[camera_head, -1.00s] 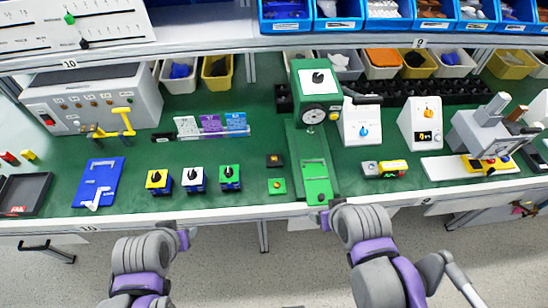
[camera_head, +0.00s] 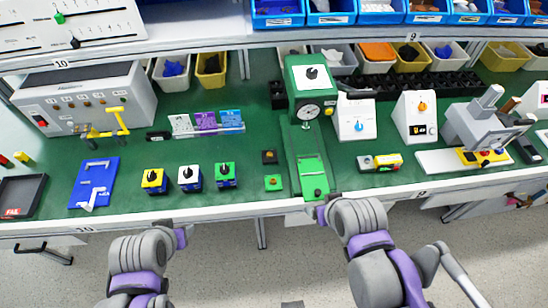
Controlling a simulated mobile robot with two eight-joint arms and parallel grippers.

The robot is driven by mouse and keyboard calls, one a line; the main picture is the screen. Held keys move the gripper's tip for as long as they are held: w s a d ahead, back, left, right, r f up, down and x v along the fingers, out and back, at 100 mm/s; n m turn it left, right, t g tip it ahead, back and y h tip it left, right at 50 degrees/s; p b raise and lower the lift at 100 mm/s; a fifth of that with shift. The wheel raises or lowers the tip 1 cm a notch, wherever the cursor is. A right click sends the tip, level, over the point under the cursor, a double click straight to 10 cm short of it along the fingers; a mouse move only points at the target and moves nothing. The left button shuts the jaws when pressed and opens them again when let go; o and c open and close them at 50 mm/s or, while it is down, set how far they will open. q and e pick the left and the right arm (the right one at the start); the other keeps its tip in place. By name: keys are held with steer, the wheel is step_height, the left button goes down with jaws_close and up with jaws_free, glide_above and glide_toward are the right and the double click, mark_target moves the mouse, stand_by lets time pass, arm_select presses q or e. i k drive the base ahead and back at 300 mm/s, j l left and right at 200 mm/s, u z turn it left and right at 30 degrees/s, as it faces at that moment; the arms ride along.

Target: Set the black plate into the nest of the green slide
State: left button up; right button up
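My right gripper (camera_head: 321,214) is at the table's front edge, just in front of the slide, apart from the plate. My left gripper (camera_head: 181,238) hangs in front of the table edge, away from everything. Neither gripper's fingers show clearly.
The green press (camera_head: 312,78) with a dial stands behind the slide. A small green block (camera_head: 273,183) lies in front of the black plate. Rotary switches (camera_head: 190,178) stand to the left.

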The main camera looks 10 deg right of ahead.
mark_target(313, 182)
steer(key=i+j, duration=0.1)
steer(key=j, duration=0.45)
steer(key=i+j+z, duration=0.15)
steer(key=j, duration=0.9)
steer(key=z, duration=0.4)
steer(key=i+l+z, duration=0.1)
steer(key=z, duration=0.3)
steer(key=i+z, duration=0.15)
steer(key=z, duration=0.25)
steer(key=i+z, duration=0.1)
steer(key=z, duration=0.3)
steer(key=i+z, duration=0.1)
steer(key=i, duration=0.05)
